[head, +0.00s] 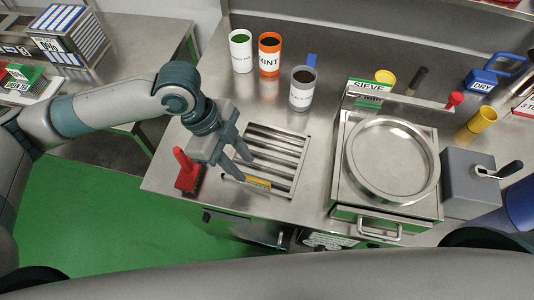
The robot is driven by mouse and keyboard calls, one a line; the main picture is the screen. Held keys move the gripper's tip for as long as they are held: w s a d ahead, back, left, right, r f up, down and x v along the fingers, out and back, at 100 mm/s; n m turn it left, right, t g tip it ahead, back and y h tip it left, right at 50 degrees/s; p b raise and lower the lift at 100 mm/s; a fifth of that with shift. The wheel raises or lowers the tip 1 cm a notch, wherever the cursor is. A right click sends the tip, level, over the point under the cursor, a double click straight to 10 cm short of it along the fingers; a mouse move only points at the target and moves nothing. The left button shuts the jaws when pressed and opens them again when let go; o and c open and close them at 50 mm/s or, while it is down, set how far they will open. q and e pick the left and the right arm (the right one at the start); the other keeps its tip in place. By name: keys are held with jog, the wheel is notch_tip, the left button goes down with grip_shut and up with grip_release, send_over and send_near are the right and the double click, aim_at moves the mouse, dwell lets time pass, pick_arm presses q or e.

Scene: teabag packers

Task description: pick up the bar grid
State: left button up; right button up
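The bar grid (278,146) is a metal frame with several parallel bars, lying in the steel worktop left of the sieve. A yellow label (258,183) sits at its front edge. My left gripper (246,169) is over the grid's left front part, with its two fingers spread apart and nothing seen between them. I cannot tell whether the fingertips touch the grid. The gripper hides part of the grid's left side. My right gripper is not in view.
A red-handled block (187,171) stands close to the gripper at the worktop's front left edge. The sieve unit (390,160) is to the right, beside a grey box (475,180) with a handle.

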aim_at(255, 179)
pick_arm(q)
jog(key=shift+x, duration=0.8)
jog(key=shift+d+f+p, duration=0.15)
jog(key=shift+f+p, duration=0.05)
jog(key=shift+p, duration=0.15)
jog(key=p+x, duration=0.2)
jog(key=x, duration=0.2)
jog(key=shift+w, duration=0.15)
jog(key=shift+d+f, duration=0.1)
jog(key=shift+f, duration=0.3)
grip_shut()
